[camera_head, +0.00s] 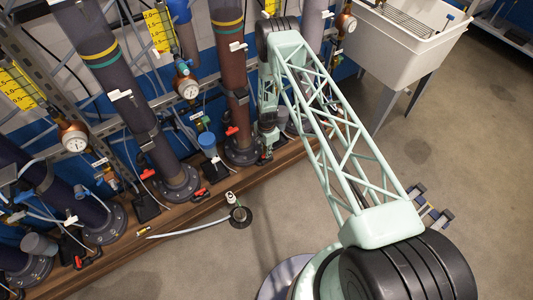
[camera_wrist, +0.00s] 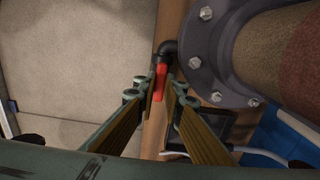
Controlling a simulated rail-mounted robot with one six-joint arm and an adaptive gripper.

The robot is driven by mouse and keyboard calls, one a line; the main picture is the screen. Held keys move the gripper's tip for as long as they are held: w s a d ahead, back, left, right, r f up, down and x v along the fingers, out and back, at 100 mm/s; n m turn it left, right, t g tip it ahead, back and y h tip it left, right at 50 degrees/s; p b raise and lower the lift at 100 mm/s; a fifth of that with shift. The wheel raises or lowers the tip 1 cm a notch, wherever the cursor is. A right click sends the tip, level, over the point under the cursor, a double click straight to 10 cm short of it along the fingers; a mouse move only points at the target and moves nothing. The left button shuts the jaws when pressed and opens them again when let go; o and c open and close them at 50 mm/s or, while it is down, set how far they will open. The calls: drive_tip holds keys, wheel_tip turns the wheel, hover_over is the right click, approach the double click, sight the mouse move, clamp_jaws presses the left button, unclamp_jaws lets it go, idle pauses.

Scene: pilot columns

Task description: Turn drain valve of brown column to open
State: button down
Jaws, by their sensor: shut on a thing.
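The brown column (camera_head: 226,60) stands on a dark bolted flange (camera_head: 243,152) in the head view. In the wrist view the flange (camera_wrist: 215,60) and the column's lower end (camera_wrist: 300,60) fill the upper right. A black elbow pipe (camera_wrist: 168,48) comes off the flange. The red drain valve handle (camera_wrist: 159,80) points down the picture from beneath that elbow. My gripper (camera_wrist: 157,93) is shut on the red handle, with one finger on each side of it. In the head view my gripper (camera_head: 268,138) is low beside the column's base, and the handle is hard to make out there.
A wooden ledge (camera_head: 205,201) carries the column bases. Dark columns (camera_head: 140,95) with gauges and tubes stand to the left. A white sink (camera_head: 405,45) stands at the upper right. A hose with a round black fitting (camera_head: 240,215) lies in front.

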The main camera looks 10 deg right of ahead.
drive_tip(key=shift+n+b, duration=0.35)
drive_tip(key=shift+n, duration=0.15)
drive_tip(key=n+b, duration=0.1)
drive_tip(key=n, duration=0.2)
drive_tip(key=shift+f+b, duration=0.1)
drive_tip(key=shift+b, duration=0.3)
drive_tip(key=n+b, duration=0.1)
drive_tip(key=n, duration=0.3)
drive_tip(key=shift+n+b, duration=0.4)
drive_tip(key=n+b, duration=0.1)
drive_tip(key=n, duration=0.3)
drive_tip(key=shift+n+b, duration=0.7)
drive_tip(key=shift+n, duration=1.8)
drive_tip(key=c, duration=2.7)
unclamp_jaws()
